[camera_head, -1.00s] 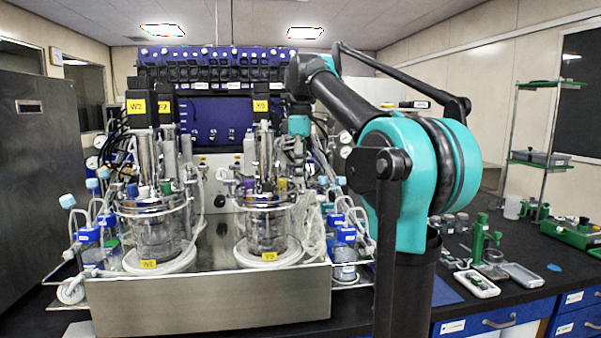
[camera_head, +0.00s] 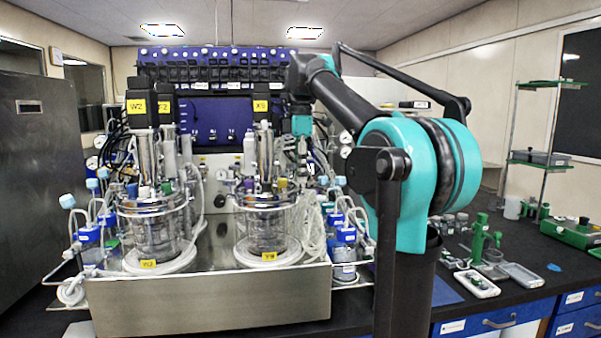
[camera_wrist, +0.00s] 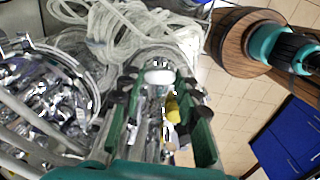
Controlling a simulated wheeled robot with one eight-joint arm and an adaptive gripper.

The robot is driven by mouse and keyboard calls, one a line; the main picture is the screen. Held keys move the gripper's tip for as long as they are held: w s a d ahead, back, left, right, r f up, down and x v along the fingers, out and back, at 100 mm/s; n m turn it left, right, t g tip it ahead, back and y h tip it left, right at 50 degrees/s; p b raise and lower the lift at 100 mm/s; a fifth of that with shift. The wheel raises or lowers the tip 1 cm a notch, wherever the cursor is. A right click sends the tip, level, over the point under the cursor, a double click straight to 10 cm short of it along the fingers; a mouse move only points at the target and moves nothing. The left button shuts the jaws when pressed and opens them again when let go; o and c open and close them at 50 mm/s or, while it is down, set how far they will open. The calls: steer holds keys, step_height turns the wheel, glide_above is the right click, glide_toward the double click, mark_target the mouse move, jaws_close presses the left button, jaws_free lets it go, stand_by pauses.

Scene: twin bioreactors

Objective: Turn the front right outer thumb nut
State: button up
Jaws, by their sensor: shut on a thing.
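The right glass vessel (camera_head: 268,225) stands in the steel tray, with a crowded metal headplate on top. My gripper (camera_head: 302,172) reaches down at the right edge of this headplate, below my teal wrist. In the wrist view my gripper (camera_wrist: 157,88) shows two green fingers with dark tips, closed in on a small thing between them. I take this to be the thumb nut; the fingers hide most of it, and its turn angle cannot be read. A white round part and a yellow part show between the fingers.
Clear coiled tubing (camera_wrist: 130,30) lies close to the fingertips and hangs beside the right vessel. The left vessel (camera_head: 153,230) stands apart in the tray (camera_head: 210,305). Blue-capped bottles (camera_head: 343,240) stand to the right. The bench at right holds small tools.

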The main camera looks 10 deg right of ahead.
steer(key=o, duration=1.2)
steer(key=shift+c, duration=0.2)
step_height(320, 180, up, 12)
